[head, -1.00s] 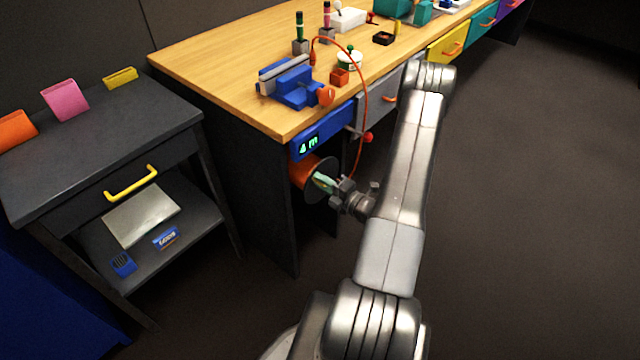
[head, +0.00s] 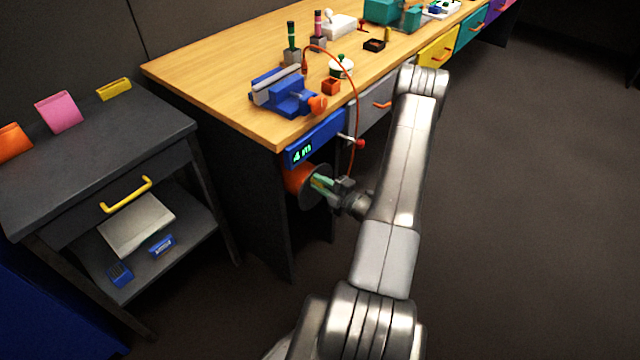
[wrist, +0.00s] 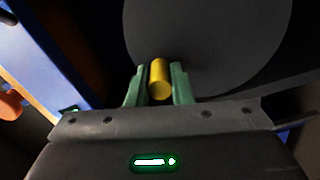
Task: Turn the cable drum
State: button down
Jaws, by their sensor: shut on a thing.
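The cable drum is an orange cylinder with a dark round flange, mounted on the end of the workbench under a display reading "4 m" (head: 301,153). In the head view the drum's orange body (head: 296,178) shows left of my gripper (head: 322,184). In the wrist view the dark flange (wrist: 205,40) fills the top. A yellow crank knob (wrist: 160,80) sits between the green fingers of my gripper (wrist: 160,86), low on the flange. My gripper is shut on this knob. The orange cable (head: 357,100) arches from the benchtop down past the bench front.
A red-tipped lever (head: 358,143) sticks out just above my gripper. A blue vise (head: 285,95) stands on the wooden benchtop (head: 215,75). A dark side cabinet (head: 90,165) with a yellow handle stands at left. The floor on the right is clear.

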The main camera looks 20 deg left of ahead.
jog(key=shift+w, duration=0.1)
jog(key=c, duration=1.3)
grip_release()
jog(key=v, duration=1.4)
jog(key=shift+a, duration=0.2)
jog(key=x, duration=1.3)
jog(key=shift+w+a, duration=0.15)
jog(key=shift+a, duration=0.1)
